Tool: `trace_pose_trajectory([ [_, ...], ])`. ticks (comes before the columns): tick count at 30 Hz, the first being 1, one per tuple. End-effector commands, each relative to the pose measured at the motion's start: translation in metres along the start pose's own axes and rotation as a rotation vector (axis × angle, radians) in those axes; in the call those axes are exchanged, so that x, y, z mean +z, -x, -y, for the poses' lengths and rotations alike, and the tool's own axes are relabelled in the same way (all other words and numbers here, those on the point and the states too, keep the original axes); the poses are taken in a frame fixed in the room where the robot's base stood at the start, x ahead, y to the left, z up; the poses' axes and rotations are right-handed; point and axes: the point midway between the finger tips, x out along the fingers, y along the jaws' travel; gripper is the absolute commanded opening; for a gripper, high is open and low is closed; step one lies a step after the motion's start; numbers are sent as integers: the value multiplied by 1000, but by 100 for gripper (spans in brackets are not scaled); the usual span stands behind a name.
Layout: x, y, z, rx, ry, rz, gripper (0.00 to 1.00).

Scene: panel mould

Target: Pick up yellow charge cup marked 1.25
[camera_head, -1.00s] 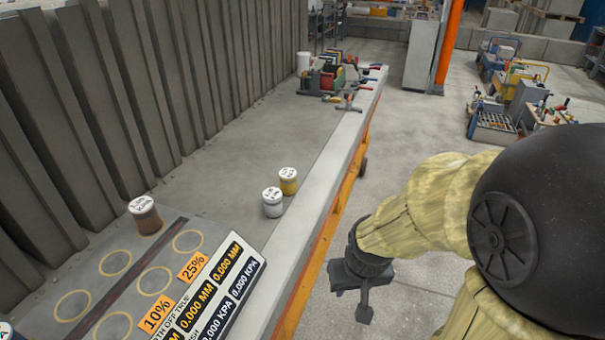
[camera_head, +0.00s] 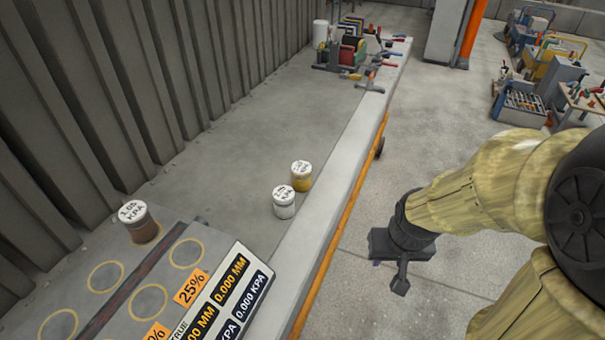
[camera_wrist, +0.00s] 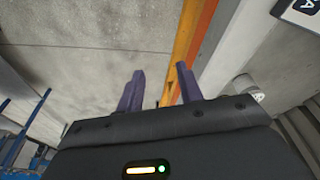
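The yellow cup (camera_head: 301,180) stands upright on the grey bench, with a white lid whose marking is too small to read surely. A white cup (camera_head: 284,204) stands close in front of it, slightly left. My gripper (camera_head: 400,282) hangs to the right of the bench, over the floor, well apart from the cups. In the wrist view my gripper (camera_wrist: 162,82) has its two purple fingers spread, with nothing between them. A whitish cup (camera_wrist: 247,86) shows right of the fingers there; the yellow cup cannot be made out.
A tilted readout board (camera_head: 232,296) is in front. Corrugated wall (camera_head: 90,100) bounds the bench at left; clamps (camera_head: 350,50) stand far back. Bench behind the cups is clear.

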Motion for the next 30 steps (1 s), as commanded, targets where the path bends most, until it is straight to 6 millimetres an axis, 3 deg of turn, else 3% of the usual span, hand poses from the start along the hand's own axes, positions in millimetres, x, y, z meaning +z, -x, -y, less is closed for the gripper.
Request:
trace_pose_trajectory([
  [5, 0, 0, 0, 0, 0, 0, 38],
  [11, -14, -7, 3, 0, 26, -37, 78],
  [12, -22, -12, 3, 0, 39, -59, 82],
  [17, -73, -37, 21, -20, 140, -206, 82],
  [24, -156, -78, 73, -118, 293, -510, 82],
  [30, -205, -97, 119, -230, 347, -769, 82],
])
